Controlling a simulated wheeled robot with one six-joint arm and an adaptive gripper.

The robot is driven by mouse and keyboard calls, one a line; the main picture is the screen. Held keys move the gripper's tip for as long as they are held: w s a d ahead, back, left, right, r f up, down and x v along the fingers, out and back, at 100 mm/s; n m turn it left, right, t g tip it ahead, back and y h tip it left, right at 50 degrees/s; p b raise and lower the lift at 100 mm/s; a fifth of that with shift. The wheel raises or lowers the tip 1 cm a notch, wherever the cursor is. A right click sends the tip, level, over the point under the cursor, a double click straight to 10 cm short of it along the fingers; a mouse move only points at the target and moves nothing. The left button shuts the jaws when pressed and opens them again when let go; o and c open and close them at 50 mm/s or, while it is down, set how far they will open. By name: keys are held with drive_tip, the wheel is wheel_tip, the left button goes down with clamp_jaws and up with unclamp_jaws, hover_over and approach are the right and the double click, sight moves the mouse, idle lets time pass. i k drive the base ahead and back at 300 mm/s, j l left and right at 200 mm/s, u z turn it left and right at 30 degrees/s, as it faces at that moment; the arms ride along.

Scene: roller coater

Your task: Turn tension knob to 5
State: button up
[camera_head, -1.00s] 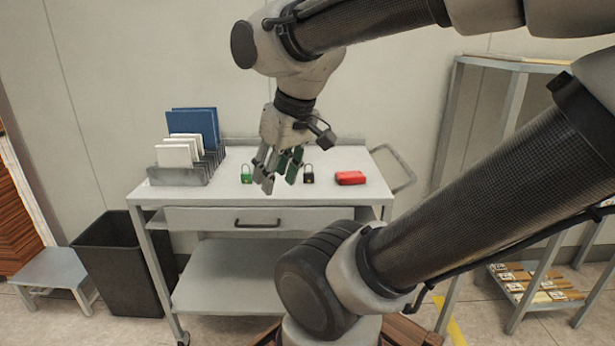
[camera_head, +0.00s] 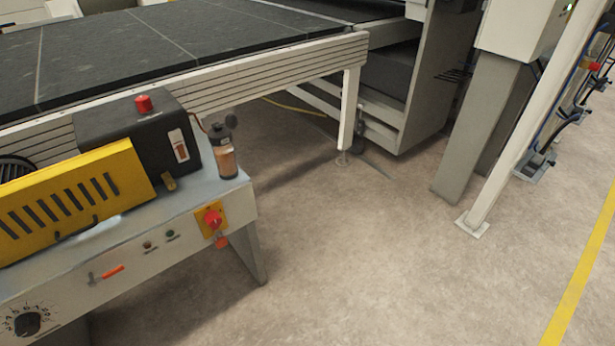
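A round black knob (camera_head: 27,322) with a ring of white-background numerals sits on the front panel of a pale grey machine (camera_head: 190,255), at the lower left corner of the head view. The numerals are too small to read surely, and I cannot tell which one the knob points to. I cannot tell whether its label says tension. My gripper and arm are not in view.
The machine's front also has an orange-red handle (camera_head: 112,272), two small buttons and a red switch on a yellow plate (camera_head: 212,220). A yellow slotted guard (camera_head: 70,200) tops it. A dark conveyor table (camera_head: 180,45) lies behind. Open floor (camera_head: 400,270) spreads right.

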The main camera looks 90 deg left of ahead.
sight(27, 325)
drive_tip(key=u, duration=4.1)
